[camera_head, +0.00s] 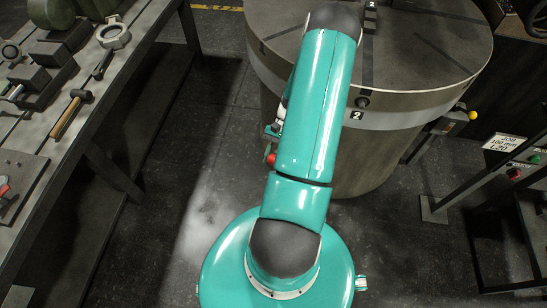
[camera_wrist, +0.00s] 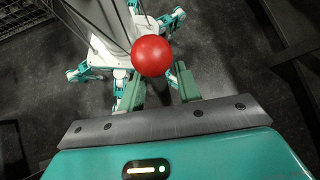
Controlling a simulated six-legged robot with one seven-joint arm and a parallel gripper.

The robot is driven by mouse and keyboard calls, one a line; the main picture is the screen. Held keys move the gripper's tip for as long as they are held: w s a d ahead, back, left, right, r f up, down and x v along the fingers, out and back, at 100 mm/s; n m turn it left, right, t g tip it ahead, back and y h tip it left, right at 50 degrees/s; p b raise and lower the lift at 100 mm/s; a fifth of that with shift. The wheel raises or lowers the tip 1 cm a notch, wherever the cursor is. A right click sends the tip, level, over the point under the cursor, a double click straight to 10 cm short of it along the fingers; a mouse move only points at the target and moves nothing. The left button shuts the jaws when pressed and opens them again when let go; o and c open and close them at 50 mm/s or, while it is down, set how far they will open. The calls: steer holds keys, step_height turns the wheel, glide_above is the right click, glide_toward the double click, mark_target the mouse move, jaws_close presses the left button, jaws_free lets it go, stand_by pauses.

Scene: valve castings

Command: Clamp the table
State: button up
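The round table (camera_head: 420,45) is a grey drum with dark slots across its top and a "2" label on its rim. A red ball knob (camera_head: 270,160) shows beside my arm, in front of the drum's side. In the wrist view a red ball (camera_wrist: 152,56) on a dark rod lies ahead of my gripper (camera_wrist: 158,88). Its two green fingers are apart, one on each side of the rod, below the ball. I cannot tell whether they touch it.
A bench (camera_head: 75,75) on the left holds a mallet (camera_head: 70,112), a ring-ended tool (camera_head: 112,38) and dark blocks. A yellow-knobbed lever (camera_head: 472,115) stands right of the drum. A sign (camera_head: 503,143) and a button panel (camera_head: 525,172) are farther right. Floor between bench and drum is clear.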

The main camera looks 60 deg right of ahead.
steer(key=shift+r, duration=0.1)
steer(key=shift+r, duration=0.35)
step_height(320, 180, up, 2)
steer(key=shift+r, duration=0.25)
steer(key=s+a+r, duration=0.8)
steer(key=a+r, duration=0.1)
steer(key=a, duration=0.2)
steer(key=shift+s+r, duration=0.3)
steer(key=shift+s, duration=0.1)
steer(key=shift+c, duration=0.4)
